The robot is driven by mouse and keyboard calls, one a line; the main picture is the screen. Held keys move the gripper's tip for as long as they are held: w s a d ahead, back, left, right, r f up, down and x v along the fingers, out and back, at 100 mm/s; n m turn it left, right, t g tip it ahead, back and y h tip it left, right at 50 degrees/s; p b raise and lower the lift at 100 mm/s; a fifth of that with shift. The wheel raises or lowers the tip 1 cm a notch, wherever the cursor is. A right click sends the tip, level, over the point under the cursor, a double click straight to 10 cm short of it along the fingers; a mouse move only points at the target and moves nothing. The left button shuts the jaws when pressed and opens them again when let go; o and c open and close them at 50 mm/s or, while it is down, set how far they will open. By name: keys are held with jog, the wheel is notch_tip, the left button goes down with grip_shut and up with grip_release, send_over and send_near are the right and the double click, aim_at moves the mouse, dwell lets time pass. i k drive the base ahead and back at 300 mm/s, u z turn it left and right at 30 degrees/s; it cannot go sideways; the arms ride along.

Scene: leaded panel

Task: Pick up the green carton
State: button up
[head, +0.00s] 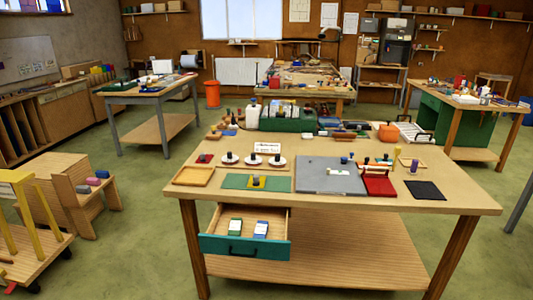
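A small green and white carton (235,227) lies in the open drawer (218,244) at the front left of the near table. A similar blue and white carton (260,229) lies just to its right, with a gap between them. The drawer has a teal front with a dark handle and is pulled out below the tabletop. The tabletop's front edge is above and behind the cartons. My gripper is not in view.
The near table (463,199) carries a wooden tray (207,176), a green mat (233,182), a grey board (318,178), a red box (379,186) and a black mat (426,190). A wooden bench stands left. Green floor is free in front of the drawer.

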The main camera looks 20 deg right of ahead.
aim_at(235, 228)
jog(key=u, duration=1.45)
jog(key=i, duration=0.45)
jog(key=z, duration=3.35)
jog(key=i, duration=0.1)
jog(key=u, duration=1.65)
